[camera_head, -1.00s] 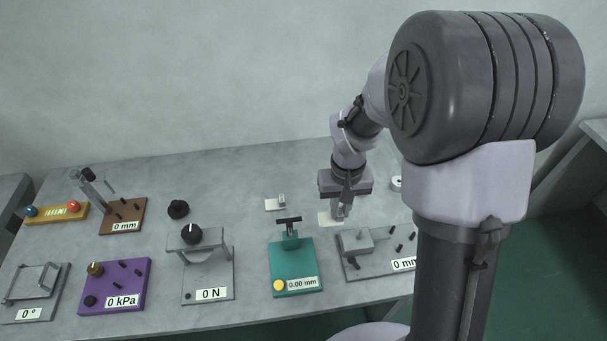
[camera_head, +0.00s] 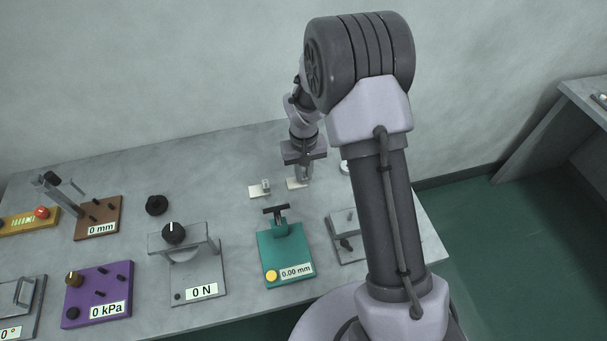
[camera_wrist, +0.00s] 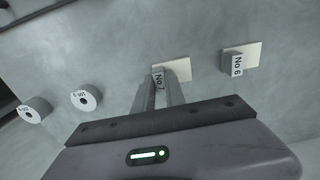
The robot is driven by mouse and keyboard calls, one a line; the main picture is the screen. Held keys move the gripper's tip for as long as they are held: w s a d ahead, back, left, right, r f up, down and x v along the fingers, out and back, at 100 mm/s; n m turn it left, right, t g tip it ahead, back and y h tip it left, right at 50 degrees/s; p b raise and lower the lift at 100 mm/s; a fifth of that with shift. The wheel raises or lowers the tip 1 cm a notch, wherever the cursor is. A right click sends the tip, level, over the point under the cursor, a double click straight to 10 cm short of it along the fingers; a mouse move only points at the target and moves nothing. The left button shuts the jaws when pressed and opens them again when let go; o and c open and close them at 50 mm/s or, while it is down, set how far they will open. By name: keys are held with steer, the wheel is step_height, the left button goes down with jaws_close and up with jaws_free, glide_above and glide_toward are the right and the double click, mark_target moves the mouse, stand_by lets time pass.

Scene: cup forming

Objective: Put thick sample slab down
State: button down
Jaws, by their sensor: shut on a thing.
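A pale cream slab with a small grey block labelled "No 7" (camera_wrist: 180,68) is at my gripper (camera_wrist: 160,97), whose narrow fingers are shut on that block. In the head view, this slab (camera_head: 294,184) is at table height, below my gripper (camera_head: 304,181). I cannot tell whether it touches the tabletop. A second cream slab with a block labelled "No 6" (camera_wrist: 250,52) lies beside it on the table. It also shows in the head view (camera_head: 256,192), just left of the held slab. Neither slab's thickness can be judged.
Two white-faced cylinders (camera_wrist: 87,98) (camera_wrist: 36,109) stand left in the wrist view. On the grey table (camera_head: 215,170), a teal gauge (camera_head: 288,262), a grey "0 N" device (camera_head: 197,280) and a purple "0 kPa" device (camera_head: 97,290) stand nearer the front. Bare table lies left of the slabs.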

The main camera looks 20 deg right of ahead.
steer(key=c, duration=1.4)
jaws_free()
steer(key=shift+f, duration=0.1)
step_height(320, 180, up, 14)
steer(key=f+p, duration=0.1)
steer(key=p, duration=0.4)
step_height(320, 180, up, 10)
steer(key=m+t, duration=0.1)
steer(key=t, duration=0.1)
glide_above(304, 176)
steer(key=s, duration=0.4)
steer(key=s+a+r+m+t, duration=0.1)
steer(key=s+r, duration=0.2)
steer(key=s, duration=0.4)
steer(key=s+a+r+m+t+y, duration=0.1)
steer(key=s+r, duration=0.3)
steer(key=s, duration=0.3)
steer(key=s+a+r+m+t+y, duration=0.1)
steer(key=s+a+r, duration=0.1)
steer(key=s+r, duration=0.2)
steer(key=shift+s+t, duration=0.4)
steer(key=shift+s, duration=1.1)
